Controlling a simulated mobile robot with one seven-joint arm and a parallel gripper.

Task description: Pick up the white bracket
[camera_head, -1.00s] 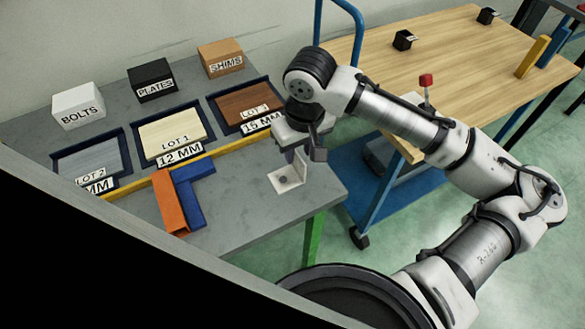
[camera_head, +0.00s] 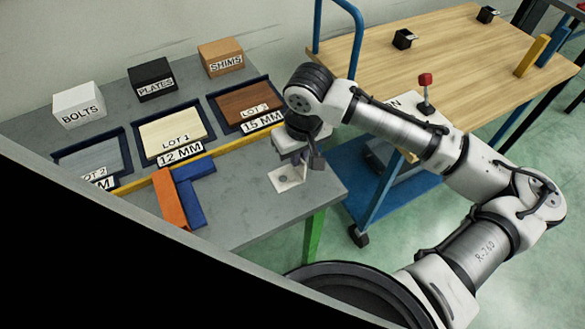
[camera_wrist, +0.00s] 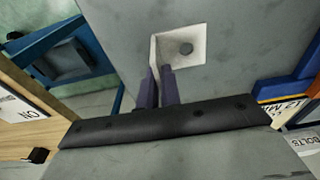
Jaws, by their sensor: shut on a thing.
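The white bracket (camera_head: 287,178) is L-shaped, with a flat leg that has a dark round hole and an upright leg. It is at the right end of the grey table, its flat leg at or very near the tabletop. In the wrist view the bracket (camera_wrist: 184,45) extends beyond my fingertips. My gripper (camera_wrist: 160,72) is shut on the bracket's upright leg, with one dark purple finger on each side. In the head view my gripper (camera_head: 300,157) is over the bracket and partly hides the upright leg.
Lot trays, including the wood-brown one (camera_head: 243,104), and labelled boxes stand behind a yellow strip. A blue cart (camera_head: 385,195) and a wooden table (camera_head: 440,50) are to the right.

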